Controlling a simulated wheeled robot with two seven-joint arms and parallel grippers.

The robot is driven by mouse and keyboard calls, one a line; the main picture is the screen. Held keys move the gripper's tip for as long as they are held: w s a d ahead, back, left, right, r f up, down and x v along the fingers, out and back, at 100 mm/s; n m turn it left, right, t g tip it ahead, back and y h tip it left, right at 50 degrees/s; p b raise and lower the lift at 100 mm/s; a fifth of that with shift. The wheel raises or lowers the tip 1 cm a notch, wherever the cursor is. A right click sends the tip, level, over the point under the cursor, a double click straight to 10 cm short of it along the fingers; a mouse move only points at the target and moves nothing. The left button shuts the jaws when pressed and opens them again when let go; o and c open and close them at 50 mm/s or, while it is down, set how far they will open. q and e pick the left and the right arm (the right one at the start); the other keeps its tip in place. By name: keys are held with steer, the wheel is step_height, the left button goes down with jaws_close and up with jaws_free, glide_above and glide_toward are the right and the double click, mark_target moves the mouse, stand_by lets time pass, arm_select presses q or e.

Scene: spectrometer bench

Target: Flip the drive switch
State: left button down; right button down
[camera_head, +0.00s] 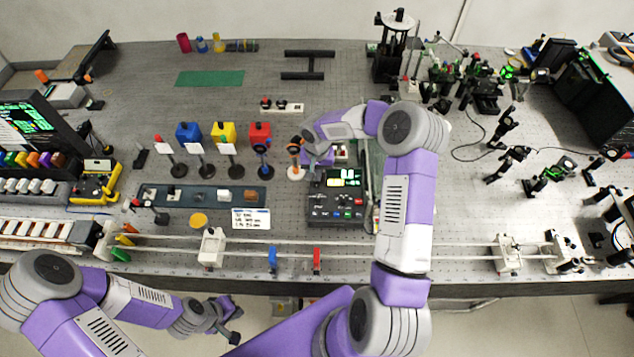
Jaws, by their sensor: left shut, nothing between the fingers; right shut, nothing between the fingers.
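A dark control box (325,211) with a lit green display and several small buttons, one of them red, stands near the middle of the bench. I cannot tell which part is the drive switch at this size. My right gripper (316,170) is shut and empty, pointing down just behind the box's upper left edge. I cannot tell whether it touches anything. My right arm passes in front of the box's right side. My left gripper (234,328) is shut and empty, low in front of the bench's front edge.
Red, yellow and blue blocks (223,132) and several posts stand left of my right gripper. A long rail (400,255) with a blue and a red clip runs along the front. Optics mounts crowd the right. A dark tray (180,206) lies left of the box.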

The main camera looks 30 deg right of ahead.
steer(key=shift+f, duration=0.3)
steer(key=shift+s, duration=0.1)
steer(key=shift+r+p, duration=0.3)
steer(key=shift+r, duration=0.6)
steer(key=shift+r+p, duration=1.35)
steer(key=shift+r, duration=1.3)
